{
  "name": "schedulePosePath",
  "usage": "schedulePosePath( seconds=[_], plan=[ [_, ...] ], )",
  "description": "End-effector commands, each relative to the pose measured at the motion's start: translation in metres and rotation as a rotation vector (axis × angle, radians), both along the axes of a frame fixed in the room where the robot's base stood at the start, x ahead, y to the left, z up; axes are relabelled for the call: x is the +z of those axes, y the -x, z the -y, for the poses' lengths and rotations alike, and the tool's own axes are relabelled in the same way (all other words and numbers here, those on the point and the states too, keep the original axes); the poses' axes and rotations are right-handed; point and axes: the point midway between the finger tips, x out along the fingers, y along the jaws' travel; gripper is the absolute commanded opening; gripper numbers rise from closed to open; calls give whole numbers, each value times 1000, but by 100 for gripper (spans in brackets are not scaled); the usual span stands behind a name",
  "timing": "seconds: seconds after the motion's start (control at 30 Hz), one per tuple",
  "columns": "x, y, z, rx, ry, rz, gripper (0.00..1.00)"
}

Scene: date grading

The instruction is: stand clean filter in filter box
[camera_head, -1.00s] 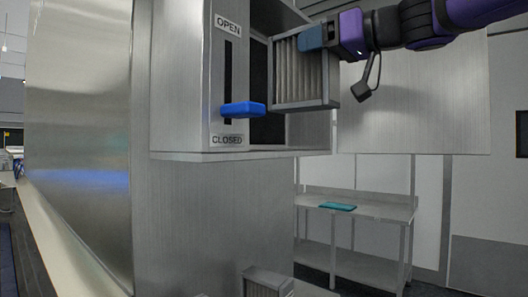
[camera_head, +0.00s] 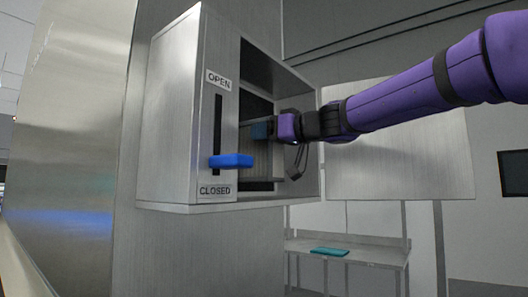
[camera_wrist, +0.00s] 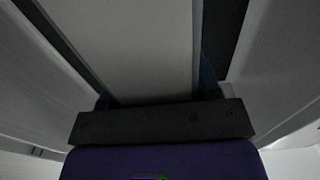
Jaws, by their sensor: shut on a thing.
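The filter box (camera_head: 168,120) is a grey metal housing with its right side open and its door (camera_head: 400,150) swung out to the right. The clean filter (camera_head: 252,140) is a grey pleated panel, now inside the box and partly hidden by the front panel. My gripper (camera_head: 262,131) reaches in through the opening and is shut on the filter's edge. In the wrist view the filter's plain frame side (camera_wrist: 130,45) fills the middle, between my blue fingertips. Whether the filter touches the box floor is hidden.
A blue lever (camera_head: 231,161) on the front panel sits low in its slot, near the CLOSED label (camera_head: 215,190). A steel table (camera_head: 375,254) with a teal cloth (camera_head: 329,252) stands lower right. The box walls are close around my gripper.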

Motion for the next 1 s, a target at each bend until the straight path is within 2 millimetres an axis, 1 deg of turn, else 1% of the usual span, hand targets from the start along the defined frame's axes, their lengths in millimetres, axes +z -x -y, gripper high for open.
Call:
schedulePosePath(
  seconds=[0.17,0.23,0.4,0.5,0.93,0.97,1.0],
  plan=[
    [-1,-9,-5,1,1,1,24],
    [-2,-16,-8,0,-1,0,24],
    [-26,-15,-8,0,0,-2,24],
    [-35,-15,-8,0,0,0,24],
    [-39,-14,-8,0,-1,1,24],
    [-40,-14,-8,0,0,1,62],
    [-39,-15,-8,0,0,1,71]
  ],
)
